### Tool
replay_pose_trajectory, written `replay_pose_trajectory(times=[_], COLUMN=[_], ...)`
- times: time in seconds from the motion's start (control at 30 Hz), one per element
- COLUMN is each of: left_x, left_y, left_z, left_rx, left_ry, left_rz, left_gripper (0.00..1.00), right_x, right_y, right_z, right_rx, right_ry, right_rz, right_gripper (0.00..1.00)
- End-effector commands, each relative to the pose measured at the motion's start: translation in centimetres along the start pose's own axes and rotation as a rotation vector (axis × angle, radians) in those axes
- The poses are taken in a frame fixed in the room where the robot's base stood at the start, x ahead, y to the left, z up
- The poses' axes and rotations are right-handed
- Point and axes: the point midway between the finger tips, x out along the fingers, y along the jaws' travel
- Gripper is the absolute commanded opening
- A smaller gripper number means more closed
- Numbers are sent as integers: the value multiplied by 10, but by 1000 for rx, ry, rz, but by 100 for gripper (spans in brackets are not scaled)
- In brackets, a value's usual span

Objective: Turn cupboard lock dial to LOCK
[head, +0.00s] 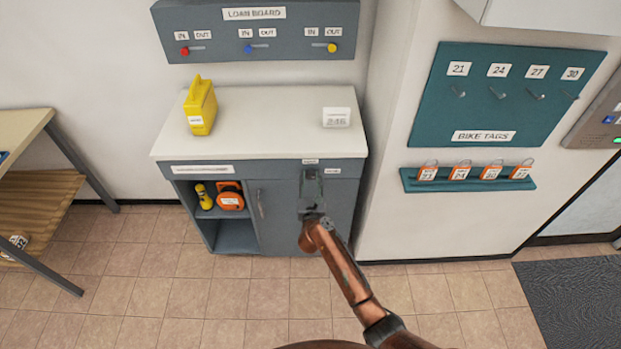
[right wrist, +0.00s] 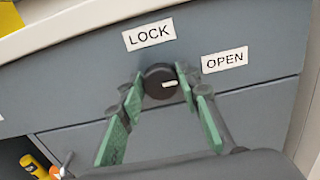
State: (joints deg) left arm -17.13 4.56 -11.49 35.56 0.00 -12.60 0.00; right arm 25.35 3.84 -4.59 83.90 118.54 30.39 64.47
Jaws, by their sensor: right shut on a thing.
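The black cupboard lock dial (right wrist: 160,80) sits on the grey front of the cupboard (head: 336,215). Its short white pointer points right, toward the OPEN side. The LOCK label (right wrist: 149,34) is above the dial and the OPEN label (right wrist: 224,60) is to its right. My right gripper (right wrist: 160,85) has its green-padded fingers on either side of the dial and is shut on it. In the head view, my right gripper (head: 311,188) is at the upper right of the cupboard front and hides the dial. My left gripper is out of view.
A yellow object (head: 201,106) and a white box marked 246 (head: 336,117) stand on the cupboard's pale top. The open shelf at left holds an orange object (head: 230,196) and a yellow torch-like item (head: 204,197). The bike tags board (head: 505,95) hangs on the right.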

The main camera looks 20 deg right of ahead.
Motion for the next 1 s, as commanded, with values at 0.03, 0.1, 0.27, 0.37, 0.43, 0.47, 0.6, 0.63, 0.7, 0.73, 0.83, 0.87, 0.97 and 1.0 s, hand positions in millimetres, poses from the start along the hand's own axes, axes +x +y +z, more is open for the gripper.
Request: replay_pose_trajectory(times=[0.03,0.1,0.27,0.37,0.43,0.47,0.6,0.63,0.7,0.73,0.83,0.87,0.97,1.0], left_x=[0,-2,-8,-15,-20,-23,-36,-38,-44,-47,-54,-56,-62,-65], left_y=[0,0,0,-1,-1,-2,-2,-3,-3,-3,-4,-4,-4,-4], left_z=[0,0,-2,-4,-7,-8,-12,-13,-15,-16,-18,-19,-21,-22], left_rx=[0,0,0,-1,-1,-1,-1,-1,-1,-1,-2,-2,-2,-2], left_ry=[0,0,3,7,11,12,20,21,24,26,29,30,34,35], left_rz=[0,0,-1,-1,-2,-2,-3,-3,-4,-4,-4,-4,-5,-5], left_gripper=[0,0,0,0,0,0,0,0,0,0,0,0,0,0], right_x=[0,0,0,-1,-1,-1,-1,-1,-1,-1,-1,-1,-1,-1], right_y=[1,1,1,1,2,2,3,3,4,4,4,4,5,5], right_z=[0,0,1,2,3,3,3,4,3,3,2,1,1,1], right_rx=[-2,-9,-53,-105,-153,-175,-298,-325,-392,-420,-516,-545,-640,-679], right_ry=[1,1,2,2,2,2,3,3,3,3,4,4,3,3], right_rz=[1,1,1,1,1,2,2,2,3,3,3,3,4,4], right_gripper=[7,7,7,7,7,7,7,7,7,7,7,7,7,7])
